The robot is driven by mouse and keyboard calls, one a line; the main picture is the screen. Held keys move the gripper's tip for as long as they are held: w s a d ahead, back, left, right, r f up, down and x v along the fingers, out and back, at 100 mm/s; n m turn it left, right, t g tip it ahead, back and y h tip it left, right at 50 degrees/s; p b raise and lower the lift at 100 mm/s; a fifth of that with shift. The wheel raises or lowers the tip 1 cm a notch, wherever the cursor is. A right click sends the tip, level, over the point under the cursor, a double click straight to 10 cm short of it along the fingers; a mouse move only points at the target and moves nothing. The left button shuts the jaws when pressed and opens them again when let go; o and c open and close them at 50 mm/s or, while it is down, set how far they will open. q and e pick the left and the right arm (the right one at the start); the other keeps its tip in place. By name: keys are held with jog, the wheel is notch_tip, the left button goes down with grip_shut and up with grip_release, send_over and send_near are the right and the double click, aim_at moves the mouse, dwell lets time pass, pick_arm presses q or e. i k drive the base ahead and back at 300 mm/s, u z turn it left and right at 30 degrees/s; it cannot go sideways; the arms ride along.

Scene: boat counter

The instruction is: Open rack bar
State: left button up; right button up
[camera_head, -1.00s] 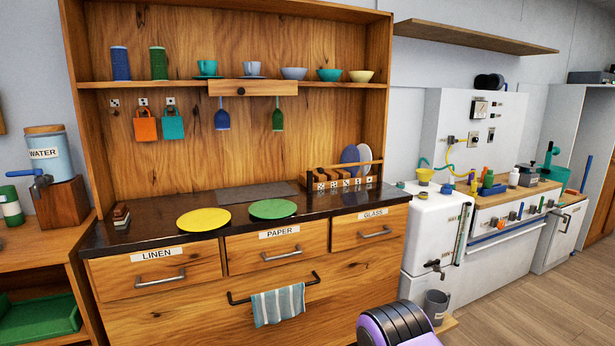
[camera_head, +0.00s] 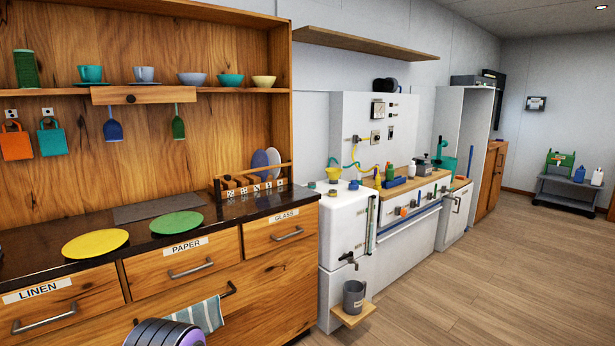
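The wooden plate rack (camera_head: 220,190) stands at the right end of the dark counter, against the cabinet's right side. Its bar (camera_head: 250,172) is a wooden strip running along the top of the rack, above a row of dark and light blocks with dice-like marks. A blue plate (camera_head: 260,164) and a paler plate (camera_head: 274,161) stand upright behind it. Whether the bar is latched is too small to tell. Neither of my grippers shows in this view.
A yellow disc (camera_head: 95,243) and a green disc (camera_head: 176,222) lie on the counter (camera_head: 40,242). Drawers LINEN (camera_head: 65,302), PAPER (camera_head: 185,258) and GLASS (camera_head: 280,231) are shut below. A white unit (camera_head: 345,232) stands right of the cabinet. Open wooden floor (camera_head: 480,280) lies at right.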

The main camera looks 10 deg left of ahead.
aim_at(228, 177)
jog(key=z, duration=0.15)
jog(key=i, duration=2.05)
jog(key=u, duration=0.5)
